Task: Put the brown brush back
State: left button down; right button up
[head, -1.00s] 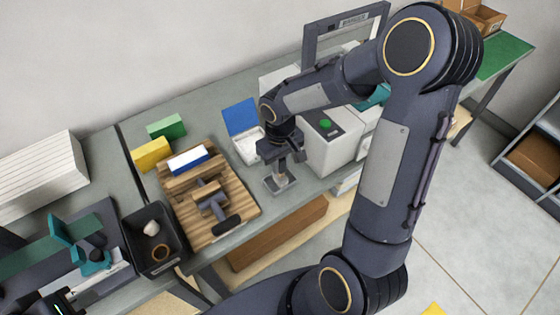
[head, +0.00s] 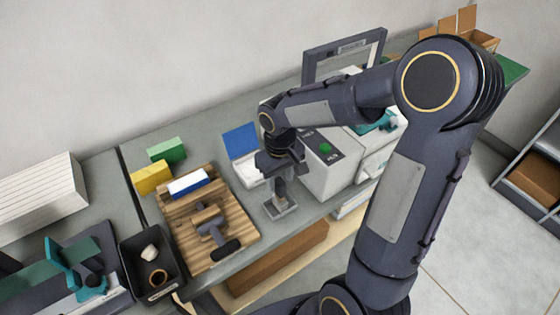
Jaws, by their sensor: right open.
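My right gripper (head: 279,184) is open and points down over a small grey stand (head: 283,211) near the bench's front edge. A short upright piece shows between the fingers and the stand. I cannot tell whether it is the brush, a fingertip or part of the stand. The brown brush cannot be made out for sure. A tool with a brown part (head: 206,216) and a dark grey body lies on the striped wooden board (head: 241,227), left of the gripper. My left gripper is out of view.
A black tray (head: 133,256) with a pale lump and a brown ring stands left of the board. Yellow (head: 150,178) and green (head: 167,151) blocks stand behind the board. An open box with a blue lid (head: 240,140) and a white machine (head: 330,172) flank the gripper closely.

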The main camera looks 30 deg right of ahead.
notch_tip(320, 180, up, 7)
jog(key=shift+f, duration=0.1)
jog(key=shift+s+r, duration=0.2)
jog(key=shift+r, duration=0.5)
jog(key=s+a+m+t+y, duration=0.1)
jog(key=s+a+t+y, duration=0.1)
jog(key=s, duration=0.6)
jog(key=s+a+r+m+t+y, duration=0.1)
jog(key=s+a+t, duration=0.1)
jog(key=s, duration=0.6)
jog(key=shift+s+r+m+t+y, duration=0.3)
jog(key=shift+t+y, duration=0.1)
jog(key=shift+t, duration=0.4)
jog(key=shift+a, duration=0.1)
